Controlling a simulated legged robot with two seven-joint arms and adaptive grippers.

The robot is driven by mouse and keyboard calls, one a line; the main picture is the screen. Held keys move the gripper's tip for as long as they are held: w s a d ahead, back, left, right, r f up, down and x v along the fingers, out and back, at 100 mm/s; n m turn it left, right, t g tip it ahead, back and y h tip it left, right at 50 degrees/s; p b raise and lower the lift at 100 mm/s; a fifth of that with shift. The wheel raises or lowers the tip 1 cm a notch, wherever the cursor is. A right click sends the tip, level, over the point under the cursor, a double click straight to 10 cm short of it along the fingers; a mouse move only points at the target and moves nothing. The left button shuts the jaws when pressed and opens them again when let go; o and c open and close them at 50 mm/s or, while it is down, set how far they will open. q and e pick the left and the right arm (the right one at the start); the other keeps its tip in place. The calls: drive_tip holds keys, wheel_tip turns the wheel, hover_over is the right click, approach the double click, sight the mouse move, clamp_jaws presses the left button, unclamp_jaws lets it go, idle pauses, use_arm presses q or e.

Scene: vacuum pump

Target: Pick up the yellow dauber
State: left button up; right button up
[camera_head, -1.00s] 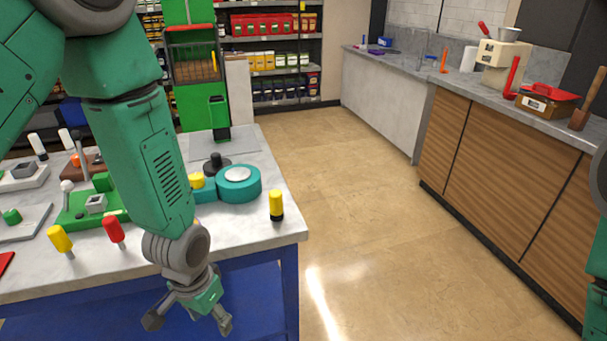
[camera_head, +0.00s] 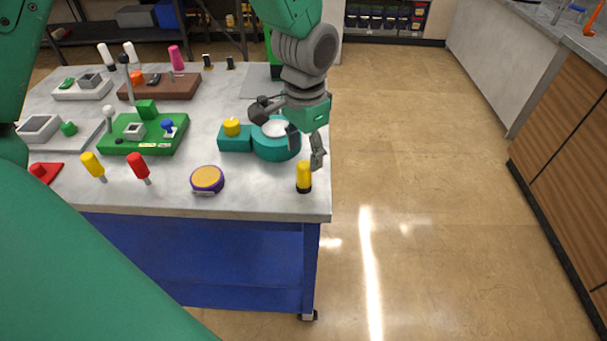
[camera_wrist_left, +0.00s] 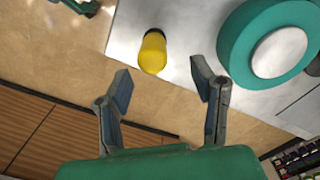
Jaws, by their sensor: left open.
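A yellow dauber (camera_head: 304,174) with a black base stands upright at the right front corner of the table. In the left wrist view the yellow dauber (camera_wrist_left: 153,52) shows beyond the fingertips, between them and a little apart. My left gripper (camera_head: 296,140) is above the table, just behind and over the dauber, pointing down with fingers spread. In the wrist view the left gripper (camera_wrist_left: 163,80) is open with nothing between its fingers. My right gripper is not in view.
A teal round device (camera_head: 277,150) with a yellow knob beside it sits close behind the dauber. A purple-and-yellow disc (camera_head: 207,179) lies to the left. Floor is clear to the right.

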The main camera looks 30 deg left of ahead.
sight(306, 164)
use_arm(q)
drive_tip(key=shift+s+d+f, duration=0.1)
drive_tip(key=shift+d+f, duration=0.3)
drive_tip(key=shift+d, duration=0.15)
drive_tip(key=f, duration=0.4)
drive_tip(key=shift+s+a+f, duration=0.25)
drive_tip(key=shift+f, duration=0.05)
drive_tip(key=shift+a+f, duration=0.25)
drive_tip(key=shift+a, duration=0.25)
drive_tip(key=shift+d+r, duration=0.1)
drive_tip(key=shift+d, duration=0.2)
drive_tip(key=c, duration=1)
drive_tip(key=shift+d, duration=0.2)
drive_tip(key=shift+c, duration=0.6)
drive_tip(key=shift+d, duration=0.25)
drive_tip(key=shift+a+r, duration=0.15)
drive_tip(key=shift+r, duration=0.25)
drive_tip(key=r, duration=0.8)
drive_tip(key=shift+a+r, duration=0.2)
drive_tip(key=shift+r, duration=0.1)
drive_tip(key=shift+d+r, duration=0.25)
drive_tip(key=shift+r, duration=0.1)
